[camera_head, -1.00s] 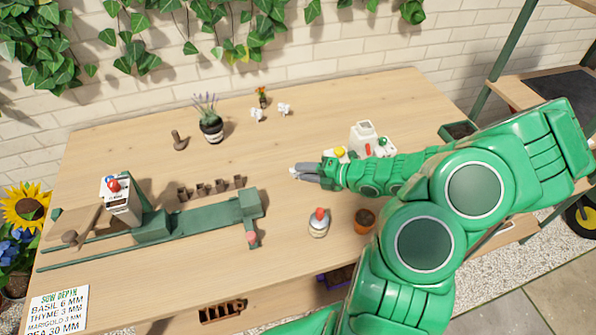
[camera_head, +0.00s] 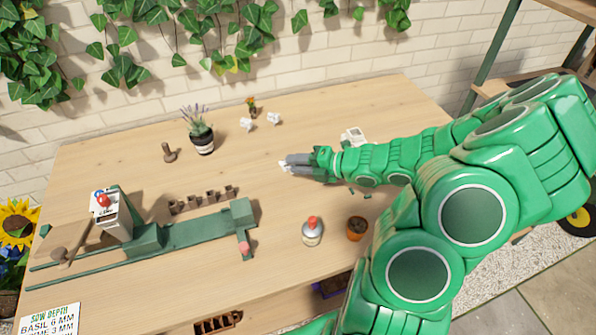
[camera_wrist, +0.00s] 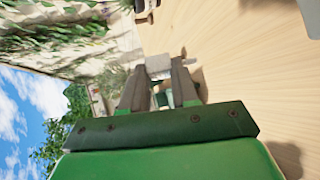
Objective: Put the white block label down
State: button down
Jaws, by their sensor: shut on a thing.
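My gripper (camera_head: 288,164) is shut on a small white block label, whose pale end (camera_head: 284,168) shows at the fingertips in the head view. The label also shows between the two grey fingertips in the wrist view (camera_wrist: 158,63). The gripper is over the middle of the wooden table (camera_head: 120,160), with the arm reaching in from the right. I cannot tell whether the label touches the tabletop.
A lavender pot (camera_head: 203,143) and two small white pieces (camera_head: 273,119) stand behind the gripper. A green rail fixture (camera_head: 190,231) lies front left. A red-topped bottle (camera_head: 312,232) and a terracotta pot (camera_head: 357,228) stand in front.

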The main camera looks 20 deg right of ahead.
jog(key=shift+r, duration=3.85)
jog(key=w+d+m+t, duration=0.1)
jog(key=w+d, duration=0.4)
jog(key=w, duration=0.5)
jog(key=w+d+t+y, duration=0.1)
jog(key=w+d, duration=0.5)
jog(key=w, duration=0.4)
jog(key=w+d+m+t, duration=0.1)
jog(key=w+d, duration=0.4)
jog(key=w, duration=0.5)
jog(key=shift+s+d+f, duration=0.1)
jog(key=shift+s+f, duration=0.05)
jog(key=shift+f, duration=3.7)
jog(key=shift+s+f, duration=0.15)
jog(key=shift+f, duration=3.65)
jog(key=shift+f, duration=0.1)
jog(key=c, duration=0.9)
grip_release()
jog(key=shift+o, duration=0.2)
